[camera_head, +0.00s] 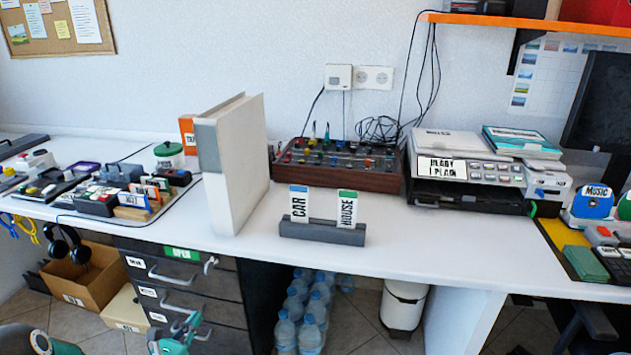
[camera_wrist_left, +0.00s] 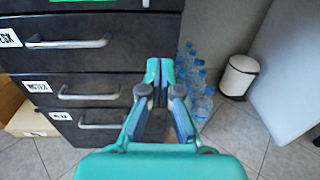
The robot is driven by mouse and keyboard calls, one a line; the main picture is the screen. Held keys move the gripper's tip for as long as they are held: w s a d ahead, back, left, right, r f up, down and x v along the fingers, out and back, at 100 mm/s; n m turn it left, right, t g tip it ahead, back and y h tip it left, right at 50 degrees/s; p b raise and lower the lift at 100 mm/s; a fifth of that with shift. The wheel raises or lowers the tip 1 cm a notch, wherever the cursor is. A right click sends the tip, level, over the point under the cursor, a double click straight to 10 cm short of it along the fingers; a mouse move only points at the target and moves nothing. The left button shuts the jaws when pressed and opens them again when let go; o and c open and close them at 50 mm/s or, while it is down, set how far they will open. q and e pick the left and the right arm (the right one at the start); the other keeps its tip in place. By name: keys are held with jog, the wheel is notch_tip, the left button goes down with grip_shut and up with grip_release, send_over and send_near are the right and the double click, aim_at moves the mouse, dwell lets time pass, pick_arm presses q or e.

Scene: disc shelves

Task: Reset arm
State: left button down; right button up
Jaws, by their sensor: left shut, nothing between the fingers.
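My left gripper (camera_head: 190,322) is low at the bottom left of the head view, in front of the drawer unit (camera_head: 196,292). It is teal with grey joints. In the left wrist view its two fingertips (camera_wrist_left: 160,68) are together, with nothing between them. They point at the floor area beside the drawers (camera_wrist_left: 85,70), which show at the left with silver handles. The gripper appears apart from the drawer fronts. My right gripper does not show in either view.
Above is a white worktop (camera_head: 400,245) carrying a white binder (camera_head: 240,165), a card holder (camera_head: 322,232), a mixer (camera_head: 335,170) and a printer (camera_head: 470,170). Water bottles (camera_head: 305,310), a white bin (camera_head: 402,305) and a cardboard box (camera_head: 85,275) stand underneath.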

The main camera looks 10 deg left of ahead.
pick_arm(q)
jog(key=s+d+f+m+g+h, duration=0.3)
jog(key=d, duration=0.5)
jog(key=s+d+f+m+g+h, duration=0.2)
jog(key=s+d+m+g+h, duration=0.2)
jog(key=d, duration=0.3)
jog(key=s+d+f+m+g+h, duration=0.3)
jog(key=d, duration=0.5)
jog(key=s+d+f+m+g+y, duration=0.1)
jog(key=s+f+m+g+y, duration=0.35)
jog(key=s+m, duration=0.5)
jog(key=s+d+f+m+g+y, duration=0.1)
jog(key=s+f+m+g+y, duration=0.3)
jog(key=s+m, duration=0.5)
jog(key=w+d+r+m+p, duration=0.1)
jog(key=r+m+p, duration=0.1)
jog(key=r+p, duration=0.9)
jog(key=w+d+r+m+t+h+p, duration=0.1)
jog(key=w+r+m+p, duration=0.1)
jog(key=r+p, duration=0.8)
jog(key=shift+w+d+r+m+p, duration=0.15)
jog(key=shift+w+r+m+p, duration=0.05)
jog(key=shift+r+m+p, duration=0.2)
